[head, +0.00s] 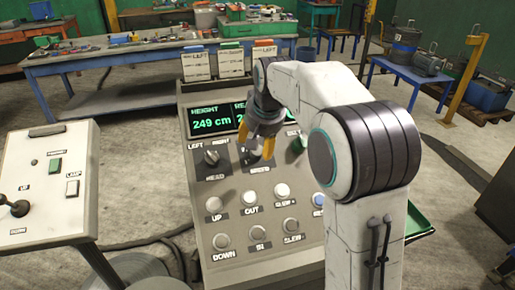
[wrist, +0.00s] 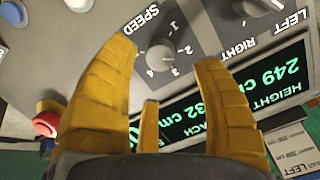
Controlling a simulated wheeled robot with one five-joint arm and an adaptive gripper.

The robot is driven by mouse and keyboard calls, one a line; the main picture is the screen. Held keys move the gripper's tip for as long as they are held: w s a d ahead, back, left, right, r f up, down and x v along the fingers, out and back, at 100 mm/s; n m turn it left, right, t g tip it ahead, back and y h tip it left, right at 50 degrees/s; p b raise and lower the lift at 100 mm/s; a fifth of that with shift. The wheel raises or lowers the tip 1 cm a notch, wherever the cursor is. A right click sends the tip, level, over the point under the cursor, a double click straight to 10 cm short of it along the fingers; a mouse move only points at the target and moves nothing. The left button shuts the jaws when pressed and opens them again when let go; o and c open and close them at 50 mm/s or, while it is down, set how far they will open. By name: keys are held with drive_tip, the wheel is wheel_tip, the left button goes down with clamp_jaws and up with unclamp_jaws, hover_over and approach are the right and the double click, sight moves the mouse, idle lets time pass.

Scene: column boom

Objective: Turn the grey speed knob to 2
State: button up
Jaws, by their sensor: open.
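The grey speed knob (wrist: 160,56) sits on the panel below its "SPEED" label, with a numbered scale around it, in the wrist view. A pale mark on it seems to face the 3, but it is small. In the head view it is mostly hidden behind my gripper (head: 263,142). My yellow-fingered gripper (wrist: 164,62) is open, its fingertips apart on either side of the knob in the picture. No contact with the knob shows, and the remaining gap cannot be told.
Lit displays (head: 211,121) lie above, and round push buttons (head: 250,198) below. A red button (wrist: 46,123) shows in the wrist view. A side console with a black joystick (head: 17,208) stands at left.

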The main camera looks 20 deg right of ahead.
sight(257, 152)
drive_tip(key=shift+v, duration=2.8)
drive_tip(key=shift+w+f+n+p, duration=0.35)
drive_tip(key=shift+w+f+n, duration=0.5)
drive_tip(key=shift+f+n, duration=0.7)
drive_tip(key=shift+w+f+n+p, duration=0.35)
drive_tip(key=shift+w+f+n, duration=0.45)
drive_tip(key=shift+f+n, duration=0.75)
drive_tip(key=shift+w+f+n+p, duration=0.35)
drive_tip(key=shift+w+f+n, duration=0.7)
drive_tip(key=shift+f, duration=0.85)
drive_tip(key=shift+s, duration=0.2)
drive_tip(key=shift+c, duration=0.2)
drive_tip(key=c, duration=1.2)
clamp_jaws()
